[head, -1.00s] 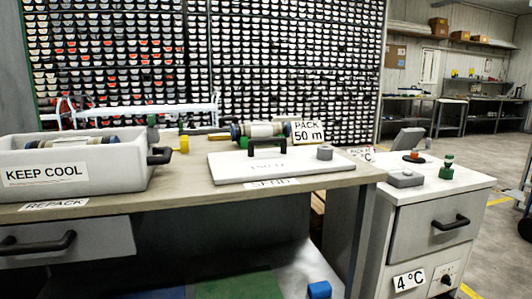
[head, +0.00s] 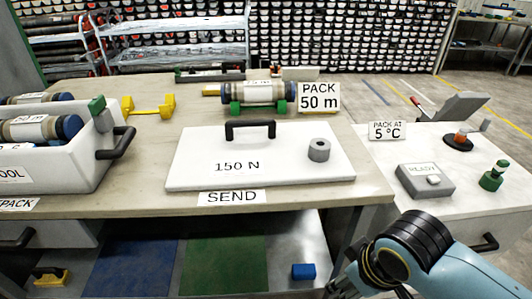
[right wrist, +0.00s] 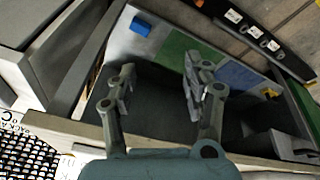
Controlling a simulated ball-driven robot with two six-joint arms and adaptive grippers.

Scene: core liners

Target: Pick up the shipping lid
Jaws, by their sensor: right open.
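The shipping lid (head: 225,178) is a white flat slab marked "150 N", lying on the wooden bench top in the middle of the head view. A black bar handle (head: 250,125) stands up near its back edge. In the right wrist view my right gripper (right wrist: 160,82) is open and empty, over the lower shelf area. My left gripper is not in view.
A white box (head: 70,165) with capped cylinders stands left of the lid. A capped cylinder (head: 258,92) rests on green supports behind it. A white counter at right holds a grey "READY" box (head: 425,180). A blue block (head: 304,271) lies on the lower shelf.

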